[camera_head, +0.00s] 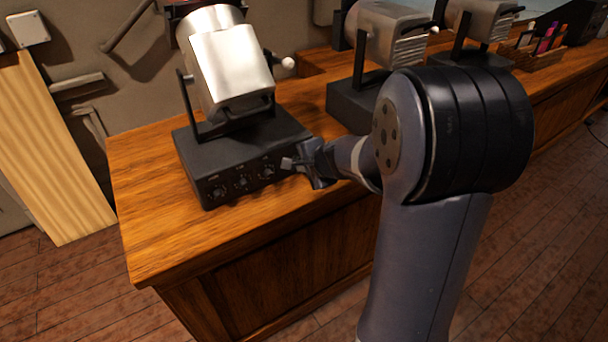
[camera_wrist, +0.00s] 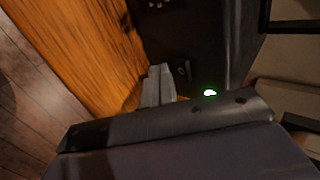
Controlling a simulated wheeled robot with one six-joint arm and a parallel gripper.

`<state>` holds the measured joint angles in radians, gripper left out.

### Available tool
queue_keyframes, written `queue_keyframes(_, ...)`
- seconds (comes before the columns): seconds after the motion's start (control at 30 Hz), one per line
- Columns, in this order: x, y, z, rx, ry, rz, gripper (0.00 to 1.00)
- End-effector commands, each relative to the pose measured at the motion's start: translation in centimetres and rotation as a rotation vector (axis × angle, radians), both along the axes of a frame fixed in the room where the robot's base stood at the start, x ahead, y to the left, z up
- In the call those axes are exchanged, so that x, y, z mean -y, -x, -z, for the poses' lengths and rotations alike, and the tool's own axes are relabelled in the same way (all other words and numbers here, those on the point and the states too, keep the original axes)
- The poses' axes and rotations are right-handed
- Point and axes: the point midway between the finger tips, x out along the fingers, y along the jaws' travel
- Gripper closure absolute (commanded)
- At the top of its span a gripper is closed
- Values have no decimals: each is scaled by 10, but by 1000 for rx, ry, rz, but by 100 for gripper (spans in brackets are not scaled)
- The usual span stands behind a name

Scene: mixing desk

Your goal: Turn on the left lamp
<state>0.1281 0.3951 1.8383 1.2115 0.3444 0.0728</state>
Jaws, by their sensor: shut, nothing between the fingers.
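The left lamp (camera_head: 226,70) has a silver housing on a dark bracket and stands on a black box base (camera_head: 240,160). The front of the base carries several small knobs (camera_head: 241,182). My gripper (camera_head: 288,163) is shut and empty at the right end of that front panel. In the wrist view my shut fingers (camera_wrist: 159,86) point at a small dark switch plate (camera_wrist: 181,70) on the dark base. I cannot tell whether the fingertips touch it. A small green light (camera_wrist: 210,93) glows close to my gripper.
The wooden desk (camera_head: 150,225) has bare top left of and in front of the base. Two more silver lamps, one middle (camera_head: 388,35) and one right (camera_head: 484,20), stand further right. A small wooden rack (camera_head: 540,58) holds bottles. A pale plank (camera_head: 50,150) leans at left.

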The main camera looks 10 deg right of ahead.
Motion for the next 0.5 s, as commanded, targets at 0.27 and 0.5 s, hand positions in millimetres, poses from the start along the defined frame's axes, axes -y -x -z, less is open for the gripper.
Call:
queue_keyframes(0.27, -1, -3, 7, 56, -16, -1, 100)
queue_keyframes(0.5, -2, -4, 7, 61, -19, -1, 100)
